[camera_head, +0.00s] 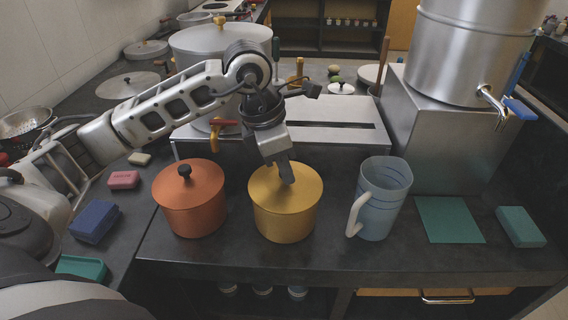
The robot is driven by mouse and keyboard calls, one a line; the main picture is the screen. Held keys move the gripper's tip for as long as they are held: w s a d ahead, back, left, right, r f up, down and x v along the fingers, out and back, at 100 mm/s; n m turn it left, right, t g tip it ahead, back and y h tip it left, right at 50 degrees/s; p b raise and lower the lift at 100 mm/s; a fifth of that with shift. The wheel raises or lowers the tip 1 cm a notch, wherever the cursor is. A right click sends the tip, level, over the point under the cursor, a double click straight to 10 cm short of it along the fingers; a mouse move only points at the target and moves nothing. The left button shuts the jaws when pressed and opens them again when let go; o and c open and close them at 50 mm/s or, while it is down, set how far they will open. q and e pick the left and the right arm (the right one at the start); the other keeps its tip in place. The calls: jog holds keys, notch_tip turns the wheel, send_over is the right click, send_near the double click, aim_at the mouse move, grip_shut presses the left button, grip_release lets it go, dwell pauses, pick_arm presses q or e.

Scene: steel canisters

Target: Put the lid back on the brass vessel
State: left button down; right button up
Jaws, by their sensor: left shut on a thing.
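The brass vessel (284,224) stands upright on the dark counter between a copper pot and a blue jug. Its brass lid (262,188) lies at the vessel's mouth and looks level; I cannot tell whether it is fully seated. My left gripper (286,176) comes down from above onto the middle of the lid and is shut on the lid's knob, which the fingers hide. My right gripper is not in view.
The copper pot (195,208) with a dark knob stands close on the left, the jug (384,203) on the right. A big steel canister (465,50) with a tap stands on a steel block (440,130). A green mat (450,220) and sponge (521,227) lie at right.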

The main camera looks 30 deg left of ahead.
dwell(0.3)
pick_arm(q)
jog(key=c, duration=0.7)
grip_release()
jog(key=shift+r, duration=0.15)
jog(key=shift+r+p, duration=0.8)
jog(key=shift+r, duration=0.2)
jog(key=shift+r+p, duration=1.65)
jog(key=shift+r, duration=0.75)
